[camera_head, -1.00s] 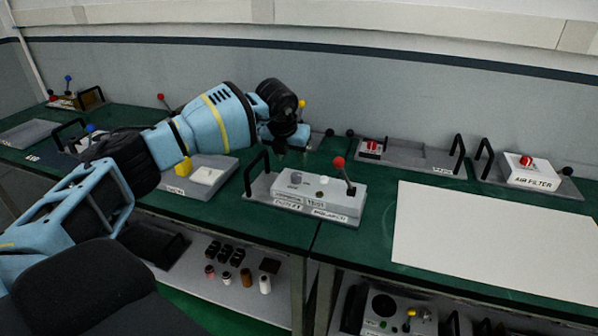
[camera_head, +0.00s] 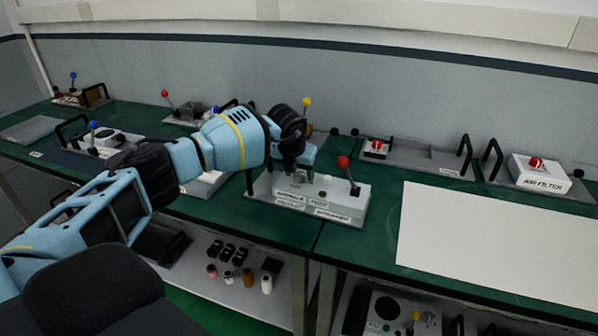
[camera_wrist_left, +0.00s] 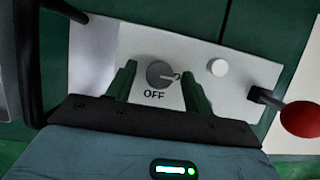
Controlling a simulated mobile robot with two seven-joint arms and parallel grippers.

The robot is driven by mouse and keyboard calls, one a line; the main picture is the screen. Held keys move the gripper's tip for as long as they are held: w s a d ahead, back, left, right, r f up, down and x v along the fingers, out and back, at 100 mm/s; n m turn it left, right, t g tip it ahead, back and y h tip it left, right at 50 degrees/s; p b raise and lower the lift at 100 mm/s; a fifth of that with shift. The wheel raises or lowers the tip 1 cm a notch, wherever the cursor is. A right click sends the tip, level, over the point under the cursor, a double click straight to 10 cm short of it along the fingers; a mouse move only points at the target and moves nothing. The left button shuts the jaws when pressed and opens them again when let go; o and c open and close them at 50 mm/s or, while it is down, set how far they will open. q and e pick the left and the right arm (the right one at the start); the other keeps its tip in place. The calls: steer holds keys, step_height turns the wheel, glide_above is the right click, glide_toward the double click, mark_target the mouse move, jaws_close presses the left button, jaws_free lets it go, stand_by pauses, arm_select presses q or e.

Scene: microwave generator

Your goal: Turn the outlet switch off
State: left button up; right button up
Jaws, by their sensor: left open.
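The outlet box (camera_head: 318,196) is a light grey panel with a front row of labels, standing on the green bench. In the left wrist view its grey rotary switch (camera_wrist_left: 160,74) has the word OFF printed below it, and its pointer faces right. My left gripper (camera_head: 296,178) is over the left part of the box. In the left wrist view the open green fingers (camera_wrist_left: 158,85) stand on either side of the switch, with gaps to it. I cannot tell the exact height of the fingertips. My right gripper is not in view.
A red-ball lever (camera_head: 344,163) stands at the box's right end, and a white button (camera_wrist_left: 217,67) sits between it and the switch. A black handle (camera_head: 258,170) rises at the left end. A white board (camera_head: 495,240) lies to the right.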

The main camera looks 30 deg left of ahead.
arm_select(q)
steer(key=c, duration=1)
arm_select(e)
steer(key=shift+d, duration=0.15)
